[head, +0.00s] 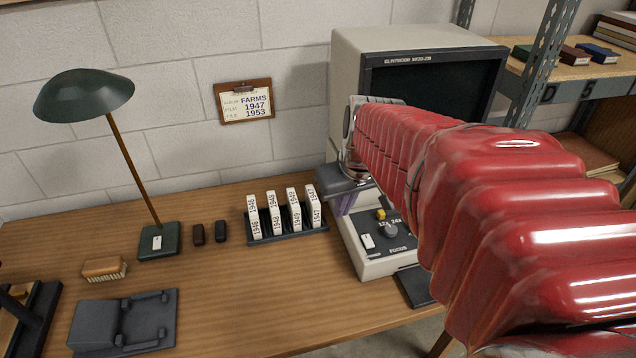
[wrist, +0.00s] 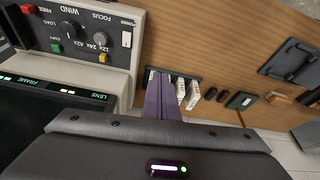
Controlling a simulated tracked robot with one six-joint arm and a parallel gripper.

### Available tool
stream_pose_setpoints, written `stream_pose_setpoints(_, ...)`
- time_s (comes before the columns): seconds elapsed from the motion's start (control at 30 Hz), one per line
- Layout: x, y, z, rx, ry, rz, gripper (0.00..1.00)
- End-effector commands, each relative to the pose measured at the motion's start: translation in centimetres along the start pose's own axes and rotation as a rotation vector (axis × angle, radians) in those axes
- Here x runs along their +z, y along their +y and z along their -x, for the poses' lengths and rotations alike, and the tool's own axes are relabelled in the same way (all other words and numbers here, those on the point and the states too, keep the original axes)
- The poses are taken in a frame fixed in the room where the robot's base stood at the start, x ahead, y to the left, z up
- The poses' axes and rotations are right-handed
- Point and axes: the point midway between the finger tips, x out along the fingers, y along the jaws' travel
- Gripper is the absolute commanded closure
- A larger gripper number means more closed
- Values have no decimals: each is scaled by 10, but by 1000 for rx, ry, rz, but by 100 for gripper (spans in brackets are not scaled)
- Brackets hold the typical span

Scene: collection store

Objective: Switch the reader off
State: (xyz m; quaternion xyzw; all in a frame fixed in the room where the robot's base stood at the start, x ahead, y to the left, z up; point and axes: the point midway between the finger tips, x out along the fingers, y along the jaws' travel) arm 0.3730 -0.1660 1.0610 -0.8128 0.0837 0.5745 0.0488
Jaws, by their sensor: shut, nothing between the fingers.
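The reader (head: 347,58) is a beige cabinet with a dark screen (head: 432,88) at the back right of the desk. Its lower front panel carries a white rocker switch (head: 367,241), a yellow button and a grey knob. In the wrist view the panel is at the upper left, with the white switch (wrist: 126,39) at its right end, under a label that seems to read POWER. Small FRAME and LENS displays there look lit. My gripper (wrist: 162,76), with purple fingers, is shut and empty. In the head view the fingers (head: 344,204) hang above and left of the panel, apart from the switch.
A rack of white labelled boxes (head: 287,237) stands left of the panel. A green lamp (head: 158,241), two small dark items, a brush (head: 104,269) and a grey stand (head: 124,322) are further left. A shelf unit (head: 565,72) is right. Middle front desk is clear.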

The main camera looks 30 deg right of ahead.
Motion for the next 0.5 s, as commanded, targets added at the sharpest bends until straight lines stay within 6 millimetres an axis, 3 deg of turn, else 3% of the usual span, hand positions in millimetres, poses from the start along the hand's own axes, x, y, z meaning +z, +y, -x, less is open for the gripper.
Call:
stream_pose_setpoints(0.1, -5, 41, -16, 8, -27, -44, 100)
stream_pose_setpoints(0.23, -6, 76, -29, 11, -45, -75, 100)
stream_pose_setpoints(0.33, -6, 93, -35, 13, -52, -88, 100)
stream_pose_setpoints(0.5, -5, 102, -38, 13, -55, -95, 100)
